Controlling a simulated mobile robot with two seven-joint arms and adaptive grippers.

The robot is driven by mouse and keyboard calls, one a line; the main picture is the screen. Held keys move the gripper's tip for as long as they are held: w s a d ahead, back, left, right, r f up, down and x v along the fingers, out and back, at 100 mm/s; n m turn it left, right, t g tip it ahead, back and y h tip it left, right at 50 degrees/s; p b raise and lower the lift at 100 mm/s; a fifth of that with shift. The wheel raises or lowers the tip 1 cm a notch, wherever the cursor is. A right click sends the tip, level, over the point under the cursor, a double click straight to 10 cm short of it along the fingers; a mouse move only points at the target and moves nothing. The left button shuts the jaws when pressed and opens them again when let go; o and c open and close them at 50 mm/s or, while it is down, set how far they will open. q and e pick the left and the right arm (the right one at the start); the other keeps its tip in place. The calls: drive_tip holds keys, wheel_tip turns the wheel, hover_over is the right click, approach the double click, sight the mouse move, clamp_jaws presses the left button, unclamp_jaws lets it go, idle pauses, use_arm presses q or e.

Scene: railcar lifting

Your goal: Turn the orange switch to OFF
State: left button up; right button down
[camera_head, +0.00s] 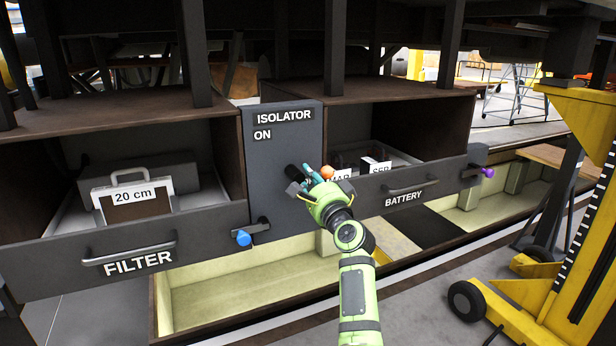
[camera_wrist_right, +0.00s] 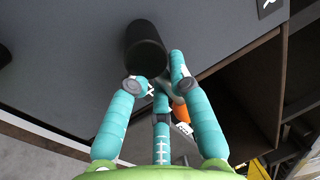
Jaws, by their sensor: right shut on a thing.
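The isolator panel (camera_head: 283,140) is dark grey and reads "ISOLATOR" with "ON" at its upper left. The switch's black round hub (camera_head: 293,172) stands out from it and shows close up in the right wrist view (camera_wrist_right: 147,48). The orange switch tip (camera_head: 327,172) lies to the right of the hub; part of it shows behind the fingers in the right wrist view (camera_wrist_right: 180,112). My right gripper (camera_head: 311,175), with teal fingers, is shut on the switch's lever between hub and tip. The fingers hide most of the lever. No "OFF" label shows. My left gripper is out of view.
The filter drawer (camera_head: 95,265) is left of the panel, with a blue knob (camera_head: 243,238) near its right end. The battery drawer (camera_head: 440,182) is to the right, with a purple knob (camera_head: 487,172). A yellow wheeled lift (camera_head: 550,290) stands at the right.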

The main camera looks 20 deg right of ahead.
drive_tip(key=c, duration=1.1)
unclamp_jaws()
drive_tip(key=s+f, duration=0.2)
drive_tip(key=s, duration=0.9)
drive_tip(key=shift+s+d+f, duration=0.2)
drive_tip(key=shift+s, duration=0.2)
